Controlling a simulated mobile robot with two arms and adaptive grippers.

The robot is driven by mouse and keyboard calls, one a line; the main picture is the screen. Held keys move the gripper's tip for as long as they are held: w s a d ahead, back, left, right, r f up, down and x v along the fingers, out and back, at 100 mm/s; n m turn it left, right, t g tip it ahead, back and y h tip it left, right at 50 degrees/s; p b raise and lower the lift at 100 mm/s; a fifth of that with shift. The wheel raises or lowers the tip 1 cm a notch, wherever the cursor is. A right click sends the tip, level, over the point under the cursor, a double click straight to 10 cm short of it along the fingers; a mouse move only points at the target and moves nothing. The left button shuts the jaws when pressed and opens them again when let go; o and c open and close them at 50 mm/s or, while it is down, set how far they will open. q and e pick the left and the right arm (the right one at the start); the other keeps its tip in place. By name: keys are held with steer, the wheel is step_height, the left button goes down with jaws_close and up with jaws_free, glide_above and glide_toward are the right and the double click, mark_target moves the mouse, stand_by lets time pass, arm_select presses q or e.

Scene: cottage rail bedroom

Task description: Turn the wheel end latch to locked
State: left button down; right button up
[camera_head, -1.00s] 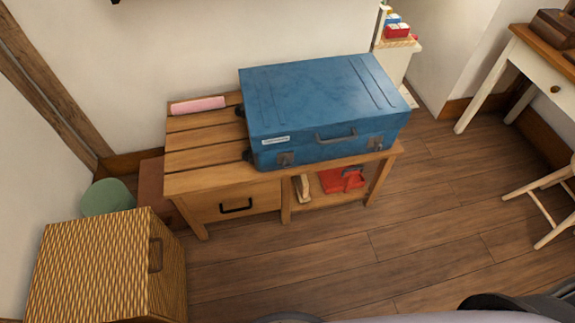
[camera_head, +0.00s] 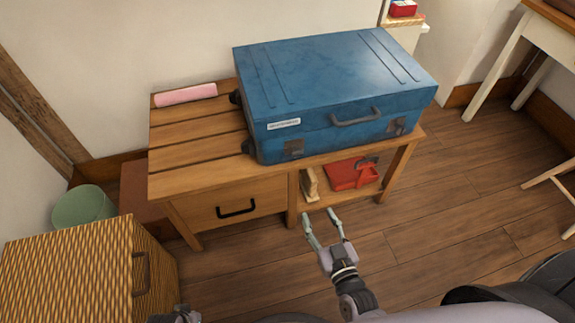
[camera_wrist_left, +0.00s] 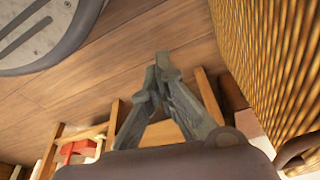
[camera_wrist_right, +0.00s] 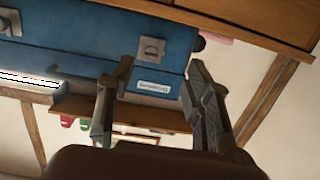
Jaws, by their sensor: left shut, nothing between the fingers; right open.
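The blue suitcase (camera_head: 335,85) lies flat on the wooden bench, with dark wheels (camera_head: 236,97) at its left end. The wheel end latch (camera_head: 293,147) is a grey metal plate on the front face. It also shows in the right wrist view (camera_wrist_right: 151,50); I cannot tell its setting. The other latch (camera_head: 397,126) is near the right end. My right gripper (camera_head: 319,214) is open and empty, in front of and below the suitcase, apart from the latch. My left gripper (camera_wrist_left: 163,66) is shut and empty; only a bit of that arm shows at the head view's bottom edge.
The bench (camera_head: 190,150) has a drawer with a black handle (camera_head: 237,208) and a shelf with a red item (camera_head: 352,175). A pink roll (camera_head: 186,94) lies on its top. A wicker box (camera_head: 75,265) stands at the left.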

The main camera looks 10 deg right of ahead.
step_height(320, 180, up, 3)
steer(key=w+t, duration=0.1)
steer(key=b, duration=0.3)
glide_toward(298, 154)
steer(key=shift+m+h, duration=0.3)
steer(key=w, duration=0.7)
steer(key=shift+w+a+f, duration=0.1)
steer(key=shift+a+f, duration=0.1)
steer(key=shift+a, duration=0.1)
arm_select(q)
step_height(298, 154, up, 10)
steer(key=w, duration=0.1)
steer(key=shift+w+a+t, duration=0.2)
steer(key=shift+w+t, duration=0.05)
steer(key=shift+t, duration=0.05)
arm_select(e)
steer(key=shift+w, duration=0.6)
steer(key=shift+c, duration=0.3)
jaws_close()
